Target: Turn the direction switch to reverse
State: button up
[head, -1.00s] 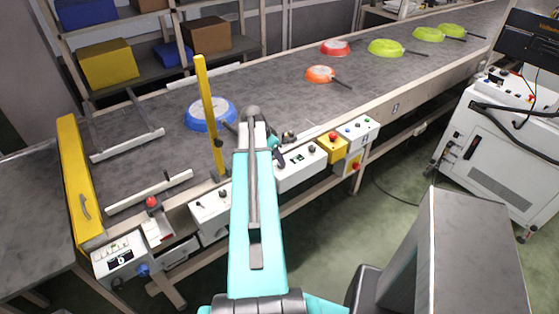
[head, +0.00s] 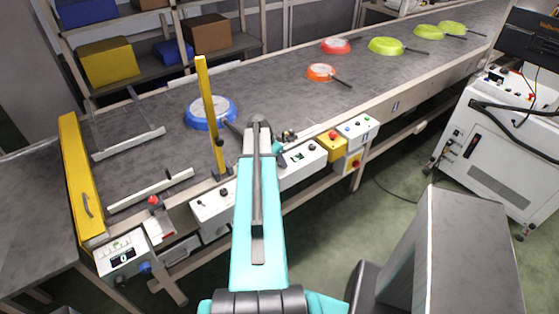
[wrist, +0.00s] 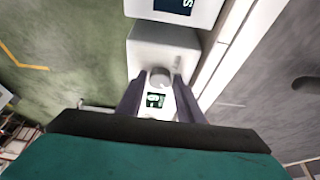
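In the wrist view, a round light-grey knob (wrist: 158,77) sits on a pale control box (wrist: 163,45), with a small dark and green label (wrist: 156,100) just below it. I cannot read the knob's setting or confirm that it is the direction switch. My gripper (wrist: 158,84) is open, with one dark finger on each side of the knob. Whether the fingers touch it, I cannot tell. In the head view, my arm reaches the conveyor's front edge and hides part of the control row; a white box (head: 302,168) with a dark knob shows just right of it.
A yellow emergency-stop box (head: 331,147) and a white button box (head: 357,127) are further right. The conveyor belt (head: 275,98) carries a blue pan (head: 210,113) near a yellow post (head: 210,110), plus several red and green pans. Another box with a dark screen (wrist: 175,6) adjoins in the wrist view.

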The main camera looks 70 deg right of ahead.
jog(key=c, duration=0.6)
jog(key=shift+n+b, duration=0.5)
jog(key=shift+s+f+n+t+h+b, duration=0.15)
jog(key=shift+n+t+h+b, duration=0.2)
jog(key=shift+n+b, duration=0.35)
jog(key=n+t+b, duration=0.1)
jog(key=n, duration=0.1)
jog(key=n+b, duration=0.1)
jog(key=n, duration=0.1)
jog(key=shift+s+t, duration=0.2)
jog(key=shift+t, duration=0.15)
jog(key=n, duration=0.2)
jog(key=n+t+b, duration=0.1)
jog(key=n, duration=0.1)
jog(key=n+t+b, duration=0.1)
jog(key=n, duration=0.1)
jog(key=shift+s+d, duration=0.1)
jog(key=shift+s, duration=0.15)
jog(key=shift+s+d+r+n+t+y+b, duration=0.1)
jog(key=shift+n+t+y+b, duration=0.4)
jog(key=shift+n, duration=0.65)
jog(key=shift+s+r+n+t+y+b, duration=0.1)
jog(key=shift+n+t+y+b, duration=0.2)
jog(key=shift+n+b, duration=0.6)
jog(key=shift+n, duration=0.45)
jog(key=o, duration=1)
